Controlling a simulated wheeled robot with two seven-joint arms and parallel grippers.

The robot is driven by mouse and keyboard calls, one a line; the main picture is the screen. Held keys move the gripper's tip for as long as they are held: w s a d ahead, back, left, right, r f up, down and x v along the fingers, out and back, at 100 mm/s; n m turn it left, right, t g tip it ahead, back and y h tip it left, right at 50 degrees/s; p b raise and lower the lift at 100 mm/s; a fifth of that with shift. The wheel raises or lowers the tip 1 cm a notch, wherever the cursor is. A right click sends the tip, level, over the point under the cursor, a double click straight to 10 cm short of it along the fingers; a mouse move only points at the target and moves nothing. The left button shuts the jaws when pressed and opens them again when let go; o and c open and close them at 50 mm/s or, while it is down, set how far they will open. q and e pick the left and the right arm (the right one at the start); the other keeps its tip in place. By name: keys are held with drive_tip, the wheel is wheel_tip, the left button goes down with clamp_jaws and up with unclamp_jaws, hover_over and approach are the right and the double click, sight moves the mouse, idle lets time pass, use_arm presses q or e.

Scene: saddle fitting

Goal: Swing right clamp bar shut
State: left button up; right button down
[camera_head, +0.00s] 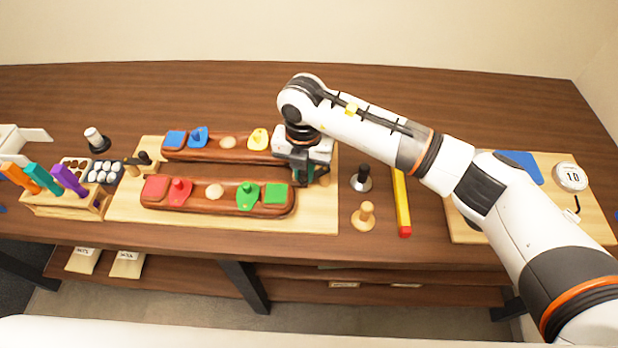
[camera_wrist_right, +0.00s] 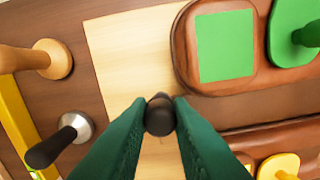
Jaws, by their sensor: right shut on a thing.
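My right gripper (camera_head: 300,178) is over the right end of the light wooden board (camera_head: 325,217). In the right wrist view its dark green fingers (camera_wrist_right: 160,118) are shut on a dark round knob (camera_wrist_right: 160,112), taken to be the right clamp bar's handle. The bar itself is mostly hidden by the gripper; a small wooden piece (camera_head: 323,179) shows beside it. Two long reddish-brown blocks lie on the board, the rear one (camera_head: 228,155) and the front one (camera_head: 230,205), both carrying coloured pieces. The gripper is at their right ends. My left gripper is not seen.
A black-handled tool (camera_head: 361,179), a wooden knob (camera_head: 366,216) and a yellow bar (camera_head: 401,203) stand or lie right of the board. A second board (camera_head: 470,232) with a dial is farther right. A wooden rack (camera_head: 60,205) with coloured handles is at left.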

drive_tip(key=w+m+b, duration=0.1)
drive_tip(key=m, duration=0.1)
drive_tip(key=m+b, duration=0.1)
drive_tip(key=shift+w+a+m, duration=0.35)
drive_tip(key=shift+a+m, duration=0.05)
drive_tip(key=shift+w+a+m+b, duration=0.1)
drive_tip(key=shift+w+m+b, duration=0.3)
drive_tip(key=shift+m, duration=0.45)
drive_tip(key=shift+w+m+b, duration=0.25)
drive_tip(key=shift+w+m, duration=0.15)
drive_tip(key=shift+m, duration=0.45)
drive_tip(key=shift+r, duration=0.15)
drive_tip(key=c, duration=1.3)
unclamp_jaws()
wheel_tip(320, 180, up, 12)
drive_tip(key=b, duration=0.2)
drive_tip(key=shift+b, duration=0.4)
